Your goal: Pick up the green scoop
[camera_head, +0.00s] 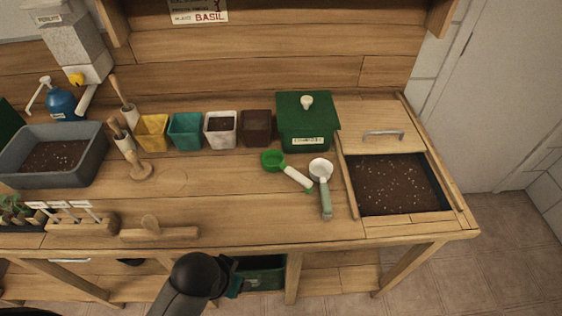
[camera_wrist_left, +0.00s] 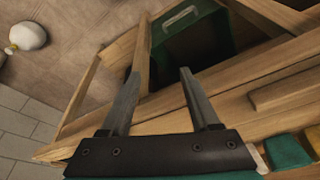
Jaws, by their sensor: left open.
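The green scoop (camera_head: 271,160) lies on the tabletop in the head view, with a green bowl and a pale handle slanting down to the right. Just right of it lies a second scoop (camera_head: 320,170) with a white bowl and a green handle. In the head view my left arm reaches in low, in front of the bench's front edge, apart from both scoops; its fingers cannot be made out there. In the left wrist view my left gripper (camera_wrist_left: 159,74) is open, with nothing between its fingers. Neither scoop can be made out in that view. My right gripper is not seen.
A green lidded box (camera_head: 306,126) stands behind the scoops. A row of small pots (camera_head: 186,132) is to the left, a soil bin (camera_head: 346,186) to the right. A wooden tool (camera_head: 160,234) lies near the front edge.

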